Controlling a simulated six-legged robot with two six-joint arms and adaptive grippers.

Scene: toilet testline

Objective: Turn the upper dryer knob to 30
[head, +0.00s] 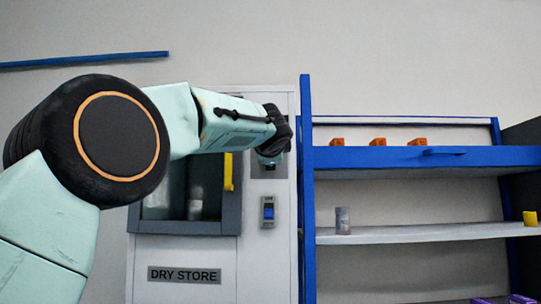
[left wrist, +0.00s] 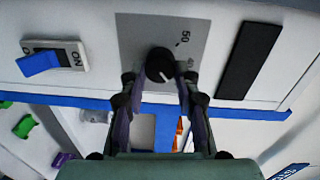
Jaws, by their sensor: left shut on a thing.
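The upper dryer knob (left wrist: 160,66) is round and black with a small white mark, on a grey plate (left wrist: 132,38) with a printed scale. I can read 50, and a partly covered number beside it looks like 40. I cannot read the exact setting. My left gripper (left wrist: 160,82) has a finger on each side of the knob and is shut on it. In the head view my left gripper (head: 272,158) covers the knob at the right of the cabinet marked DRY STORE (head: 184,275). My right gripper is in neither view.
A blue rocker switch (head: 268,212) sits below the knob; it also shows in the left wrist view (left wrist: 40,63). A black strip (left wrist: 248,60) lies on the knob's other side. A blue shelf unit (head: 306,190) stands close to the right. The cabinet has a yellow handle (head: 228,172).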

